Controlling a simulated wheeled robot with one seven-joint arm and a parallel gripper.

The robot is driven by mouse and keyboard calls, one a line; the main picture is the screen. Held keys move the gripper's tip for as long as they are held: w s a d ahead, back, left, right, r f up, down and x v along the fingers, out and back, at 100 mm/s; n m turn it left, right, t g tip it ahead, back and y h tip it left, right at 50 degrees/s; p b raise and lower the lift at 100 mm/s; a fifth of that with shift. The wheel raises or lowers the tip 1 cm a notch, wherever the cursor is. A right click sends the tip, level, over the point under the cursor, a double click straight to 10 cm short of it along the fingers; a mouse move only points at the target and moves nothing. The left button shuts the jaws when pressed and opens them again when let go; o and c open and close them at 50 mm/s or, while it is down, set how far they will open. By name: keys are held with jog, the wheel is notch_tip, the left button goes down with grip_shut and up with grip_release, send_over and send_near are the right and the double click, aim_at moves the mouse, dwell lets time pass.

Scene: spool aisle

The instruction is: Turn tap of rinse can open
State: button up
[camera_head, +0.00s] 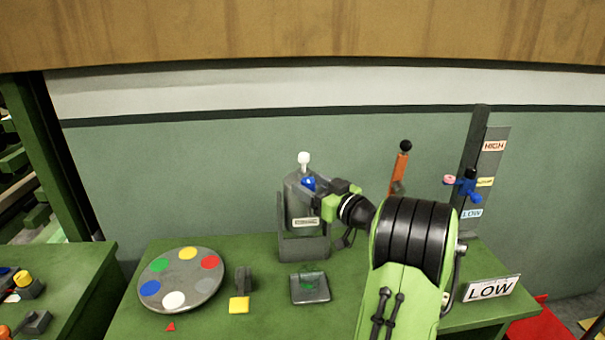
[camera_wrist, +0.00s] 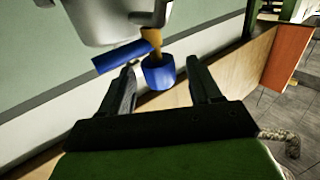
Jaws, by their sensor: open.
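The rinse can appears to be the grey can (camera_head: 297,208) with a pale label, standing at the back of the green bench. A blue part (camera_head: 309,183) shows near its top; the gripper hides some of the can's right side. In the wrist view the grey can body (camera_wrist: 110,22) is at the top. The tap there has a brass stem (camera_wrist: 153,42), a blue bar-shaped handle (camera_wrist: 120,56) and a blue cylinder (camera_wrist: 159,72). My gripper (camera_head: 335,200) is at the can's right side. Its open fingers (camera_wrist: 165,78) stand either side of the blue cylinder's lower end, with no clear contact.
A disc with coloured spots (camera_head: 182,281), a yellow-ended lever (camera_head: 240,291) and a small grey plate (camera_head: 310,288) are on the bench. An orange lever (camera_head: 399,170) and a HIGH/LOW post (camera_head: 472,170) stand to the right.

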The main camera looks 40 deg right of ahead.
aim_at(302, 181)
jog(key=w, duration=0.3)
jog(key=shift+w, duration=0.4)
jog(key=c, duration=1)
jog(key=shift+o, duration=0.2)
